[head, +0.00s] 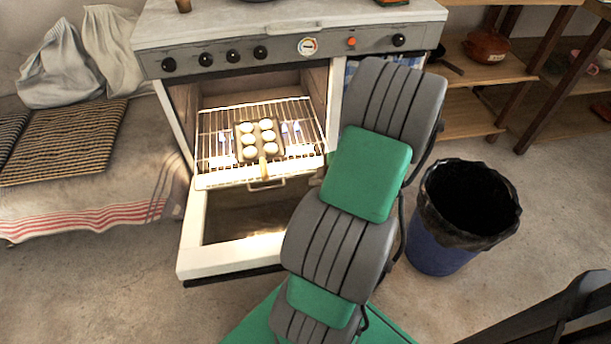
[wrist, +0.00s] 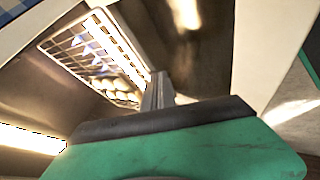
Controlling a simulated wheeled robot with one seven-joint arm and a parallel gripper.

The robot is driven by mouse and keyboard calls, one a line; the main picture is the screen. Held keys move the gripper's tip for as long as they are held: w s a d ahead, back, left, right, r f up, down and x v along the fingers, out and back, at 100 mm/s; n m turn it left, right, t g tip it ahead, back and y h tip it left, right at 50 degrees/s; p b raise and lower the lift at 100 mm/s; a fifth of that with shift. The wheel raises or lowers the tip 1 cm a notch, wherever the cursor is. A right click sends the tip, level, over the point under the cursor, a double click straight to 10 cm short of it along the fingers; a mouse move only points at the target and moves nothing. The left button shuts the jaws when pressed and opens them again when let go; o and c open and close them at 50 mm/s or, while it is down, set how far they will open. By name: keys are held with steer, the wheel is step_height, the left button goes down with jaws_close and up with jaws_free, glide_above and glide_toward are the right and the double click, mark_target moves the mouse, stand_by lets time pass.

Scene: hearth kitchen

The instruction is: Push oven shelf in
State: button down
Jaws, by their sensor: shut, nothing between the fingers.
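The oven shelf (head: 215,179) is a wire rack with a pale front bar, partly out of the open oven (head: 180,100) above the lowered door (head: 192,236). A small tray (head: 240,128) with several round pale buns sits on it. The rack (wrist: 62,43) also shows at the upper left of the wrist view, its front bar running diagonally. My gripper (wrist: 158,90) is shut and empty, its fingertips close to that front bar. I cannot tell whether they touch. In the head view my arm hides the gripper.
A blue bin with a black liner (head: 440,250) stands right of my arm. Wooden shelves (head: 470,112) are at the back right. A bench with a striped cloth (head: 110,205) is left of the oven. The oven door lies low in front.

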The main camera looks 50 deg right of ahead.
steer(key=w+d+f+b, duration=0.1)
steer(key=w+f+b, duration=0.2)
steer(key=w+f, duration=0.4)
steer(key=shift+w+d+f+b, duration=0.2)
steer(key=shift+w+d+b, duration=0.2)
steer(key=shift+w, duration=0.45)
steer(key=shift+w, duration=0.1)
